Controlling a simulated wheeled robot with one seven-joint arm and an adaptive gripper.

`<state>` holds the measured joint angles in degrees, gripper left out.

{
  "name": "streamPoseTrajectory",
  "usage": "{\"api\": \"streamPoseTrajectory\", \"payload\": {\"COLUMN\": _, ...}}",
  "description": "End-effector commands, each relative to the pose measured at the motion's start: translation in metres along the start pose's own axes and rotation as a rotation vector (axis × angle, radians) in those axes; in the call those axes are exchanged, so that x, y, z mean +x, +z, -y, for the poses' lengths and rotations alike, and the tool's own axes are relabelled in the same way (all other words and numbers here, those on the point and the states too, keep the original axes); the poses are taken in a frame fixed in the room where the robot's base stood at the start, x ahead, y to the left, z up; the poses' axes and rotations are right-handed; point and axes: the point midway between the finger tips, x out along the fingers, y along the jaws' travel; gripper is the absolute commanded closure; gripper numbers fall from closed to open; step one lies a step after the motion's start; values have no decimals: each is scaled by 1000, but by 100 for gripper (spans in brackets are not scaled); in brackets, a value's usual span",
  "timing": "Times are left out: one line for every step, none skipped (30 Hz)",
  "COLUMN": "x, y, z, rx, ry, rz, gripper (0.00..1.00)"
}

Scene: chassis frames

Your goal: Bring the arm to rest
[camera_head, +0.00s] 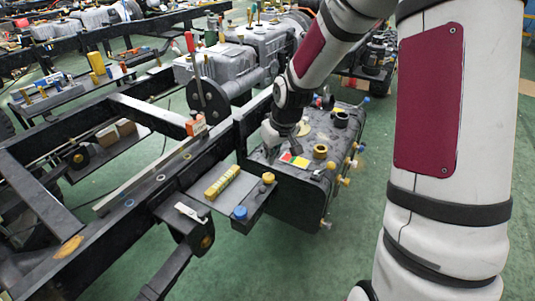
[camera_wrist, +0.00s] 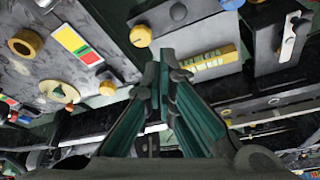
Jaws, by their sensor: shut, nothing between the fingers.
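My arm reaches down from the upper right in the head view. My gripper (camera_head: 270,143) is over the top of a dark tank-like box (camera_head: 300,205) bolted beside the chassis frame. In the wrist view my gripper (camera_wrist: 166,62) has its two teal fingers converging at the tips, with nothing between them. The tips appear close to the frame parts in the picture, but I cannot tell the gap.
The black chassis frame (camera_head: 95,240) runs across the left. A yellow block (camera_head: 221,182) and a blue knob (camera_head: 240,213) sit on a side bracket. A grey engine block (camera_head: 215,62) stands behind. Green floor is open at the lower middle.

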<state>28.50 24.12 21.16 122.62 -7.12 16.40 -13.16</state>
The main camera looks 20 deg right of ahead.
Motion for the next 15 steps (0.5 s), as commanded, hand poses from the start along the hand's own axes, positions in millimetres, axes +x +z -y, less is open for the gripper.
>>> {"api": "streamPoseTrajectory", "payload": {"x": 0, "y": 0, "z": 0, "rx": 0, "ry": 0, "rz": 0, "gripper": 100}}
{"api": "streamPoseTrajectory", "payload": {"x": 0, "y": 0, "z": 0, "rx": 0, "ry": 0, "rz": 0, "gripper": 100}}
{"api": "streamPoseTrajectory", "payload": {"x": 0, "y": 0, "z": 0, "rx": 0, "ry": 0, "rz": 0, "gripper": 100}}
{"api": "streamPoseTrajectory", "payload": {"x": 0, "y": 0, "z": 0, "rx": 0, "ry": 0, "rz": 0, "gripper": 100}}
{"api": "streamPoseTrajectory", "payload": {"x": 0, "y": 0, "z": 0, "rx": 0, "ry": 0, "rz": 0, "gripper": 100}}
{"api": "streamPoseTrajectory", "payload": {"x": 0, "y": 0, "z": 0, "rx": 0, "ry": 0, "rz": 0, "gripper": 100}}
{"api": "streamPoseTrajectory", "payload": {"x": 0, "y": 0, "z": 0, "rx": 1, "ry": 0, "rz": 0, "gripper": 100}}
{"api": "streamPoseTrajectory", "payload": {"x": 0, "y": 0, "z": 0, "rx": 1, "ry": 0, "rz": 0, "gripper": 100}}
{"api": "streamPoseTrajectory", "payload": {"x": 0, "y": 0, "z": 0, "rx": 1, "ry": 0, "rz": 0, "gripper": 100}}
{"api": "streamPoseTrajectory", "payload": {"x": 0, "y": 0, "z": 0, "rx": 1, "ry": 0, "rz": 0, "gripper": 100}}
{"api": "streamPoseTrajectory", "payload": {"x": 0, "y": 0, "z": 0, "rx": 1, "ry": 0, "rz": 0, "gripper": 100}}
{"api": "streamPoseTrajectory", "payload": {"x": 0, "y": 0, "z": 0, "rx": 0, "ry": 1, "rz": 1, "gripper": 100}}
{"api": "streamPoseTrajectory", "payload": {"x": -2, "y": 0, "z": 1, "rx": -1, "ry": 2, "rz": 2, "gripper": 100}}
{"api": "streamPoseTrajectory", "payload": {"x": -5, "y": 1, "z": 1, "rx": -1, "ry": 5, "rz": 4, "gripper": 100}}
{"api": "streamPoseTrajectory", "payload": {"x": -10, "y": 2, "z": 3, "rx": -3, "ry": 10, "rz": 8, "gripper": 100}}
